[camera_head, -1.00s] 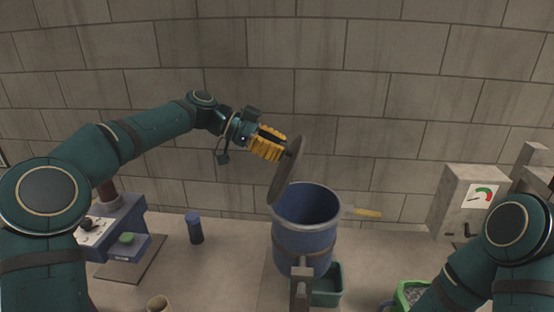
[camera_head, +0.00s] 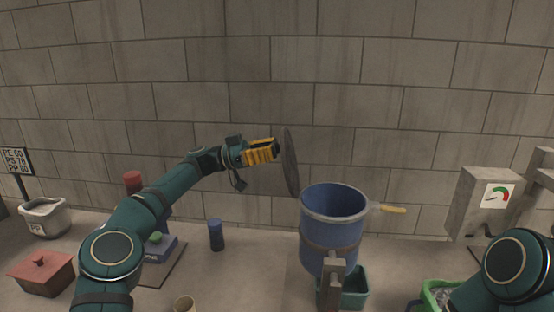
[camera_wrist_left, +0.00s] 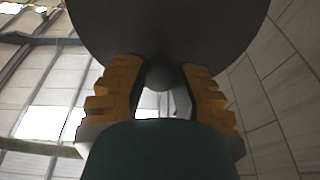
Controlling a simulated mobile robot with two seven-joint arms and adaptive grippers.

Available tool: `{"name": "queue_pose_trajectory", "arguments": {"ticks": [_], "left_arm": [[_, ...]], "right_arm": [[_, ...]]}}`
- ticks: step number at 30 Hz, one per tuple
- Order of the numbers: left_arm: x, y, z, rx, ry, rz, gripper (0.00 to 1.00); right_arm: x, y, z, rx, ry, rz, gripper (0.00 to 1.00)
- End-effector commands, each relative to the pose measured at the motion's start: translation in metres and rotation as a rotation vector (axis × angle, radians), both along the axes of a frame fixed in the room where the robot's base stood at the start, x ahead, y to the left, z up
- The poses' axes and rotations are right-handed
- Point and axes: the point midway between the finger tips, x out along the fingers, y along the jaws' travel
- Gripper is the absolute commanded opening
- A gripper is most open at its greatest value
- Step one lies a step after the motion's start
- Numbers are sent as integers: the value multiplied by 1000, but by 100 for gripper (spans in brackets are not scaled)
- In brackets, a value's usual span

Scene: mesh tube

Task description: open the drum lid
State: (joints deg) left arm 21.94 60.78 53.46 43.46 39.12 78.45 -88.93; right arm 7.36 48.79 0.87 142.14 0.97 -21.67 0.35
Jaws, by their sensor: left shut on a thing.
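The blue drum (camera_head: 330,245) stands on the floor right of the middle in the head view, and its top is open. The round grey lid (camera_head: 290,162) stands nearly on edge above and left of the drum's rim. My left gripper (camera_head: 276,149) is shut on the lid's knob. In the left wrist view the yellow fingers of this gripper (camera_wrist_left: 158,85) flank the round dark knob (camera_wrist_left: 160,74), with the lid (camera_wrist_left: 165,30) behind it. My right arm shows at the lower right, but its gripper is out of view.
A handle with a yellow grip (camera_head: 393,209) sticks out right of the drum. A teal bin (camera_head: 355,285) and a grey post (camera_head: 333,275) stand in front. A blue cylinder (camera_head: 216,235) stands left, and a gauge box (camera_head: 488,200) right. A brick wall is behind.

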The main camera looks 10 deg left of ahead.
Motion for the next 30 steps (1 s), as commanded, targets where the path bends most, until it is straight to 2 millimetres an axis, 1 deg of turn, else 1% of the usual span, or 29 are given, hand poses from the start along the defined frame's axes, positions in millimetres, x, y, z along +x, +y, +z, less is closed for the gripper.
{"name": "queue_pose_trajectory", "arguments": {"ticks": [1, 7, 13, 24, 25, 26, 27, 28, 30], "left_arm": [[0, 3, -6, -22, -1, 0, 0], [0, 9, -9, -80, 0, -1, 0], [0, 11, -9, -103, 1, -1, 0], [0, 11, -8, -105, 1, -1, 0], [0, 11, -8, -105, 1, -1, 37], [0, 11, -8, -105, 1, -1, 47], [0, 11, -8, -105, 1, -1, 61], [1, 11, -8, -105, 1, -1, 63], [1, 11, -8, -105, 1, -1, 63]], "right_arm": [[0, 0, -10, 0, 2, 2, 47], [-6, 1, -21, 3, 13, 12, 47], [-8, 2, -25, 5, 17, 15, 47], [-8, 2, -25, 5, 18, 16, 47], [-8, 2, -25, 5, 18, 16, 47], [-8, 2, -25, 5, 18, 16, 47], [-8, 2, -25, 5, 18, 16, 47], [-8, 2, -25, 5, 17, 15, 47], [-8, 2, -25, 5, 17, 15, 47]]}}
